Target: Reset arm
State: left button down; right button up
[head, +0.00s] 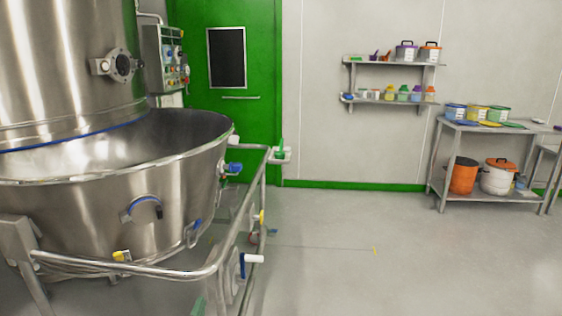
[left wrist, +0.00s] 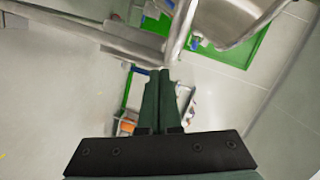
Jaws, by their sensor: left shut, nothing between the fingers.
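My left gripper (left wrist: 163,76) shows in the left wrist view, its two dark green fingers side by side and shut with nothing between them. A black plate lies across the base of the fingers. Beyond the fingertips is a metal rail (left wrist: 178,38); I cannot tell whether they touch it. In the head view I cannot clearly make out the left gripper. My right gripper is in neither view.
A large steel bowl (head: 90,220) on a railed frame (head: 150,273) fills the left. A green door (head: 262,70) stands behind it. Wall shelves (head: 392,63) and a steel table (head: 480,128) with tubs are at the right. The grey floor (head: 400,260) in front is clear.

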pick_arm(q)
jog(key=s+d+f+n+g+h, duration=0.1)
jog(key=s+d+f+n+h, duration=0.3)
jog(key=s, duration=0.9)
jog(key=s+d+r+n+g+h, duration=0.15)
jog(key=s+n, duration=0.45)
jog(key=s, duration=0.7)
jog(key=s+a+r+n+g+y+p, duration=0.1)
jog(key=s+a+r+g+p, duration=0.2)
jog(key=p, duration=1.8)
notch_tip(320, 180, up, 3)
jog(key=s+g, duration=0.1)
jog(key=s, duration=0.2)
jog(key=shift+f+y, duration=0.2)
jog(key=shift+y, duration=0.15)
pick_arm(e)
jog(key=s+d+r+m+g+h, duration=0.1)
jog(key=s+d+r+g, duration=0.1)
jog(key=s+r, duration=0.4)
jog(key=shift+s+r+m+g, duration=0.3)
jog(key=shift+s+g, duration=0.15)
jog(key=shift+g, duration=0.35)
pick_arm(q)
jog(key=shift+w, duration=0.1)
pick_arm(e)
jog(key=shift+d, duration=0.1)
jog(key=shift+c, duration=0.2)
